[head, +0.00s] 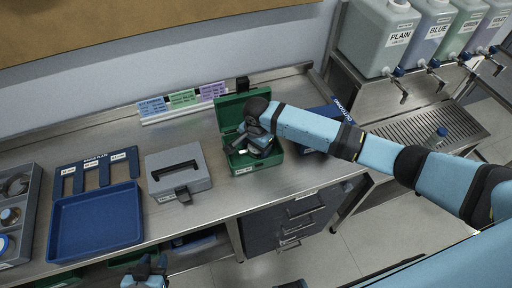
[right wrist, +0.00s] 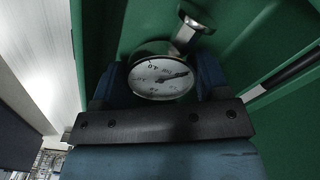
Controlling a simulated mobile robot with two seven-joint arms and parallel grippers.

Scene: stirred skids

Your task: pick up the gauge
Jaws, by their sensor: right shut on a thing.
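The gauge (right wrist: 162,77) has a round white dial with a dark needle and a metal stem. In the right wrist view it sits between the two fingers of my right gripper (right wrist: 155,85), which is shut on it. In the head view my right gripper (head: 258,145) reaches down into an open green case (head: 232,110), and the arm and hand hide the gauge there. The green case wall (right wrist: 255,35) surrounds the gauge in the right wrist view. My left gripper (head: 146,268) is at the bottom edge of the head view, away from the case; its fingers are too small to judge.
A closed grey case (head: 165,163) stands left of the green case. A blue tray (head: 95,222) and a grey bin (head: 22,245) are further left. A blue item (head: 330,112) lies right of the green case. Liquid containers (head: 375,40) stand at the back right.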

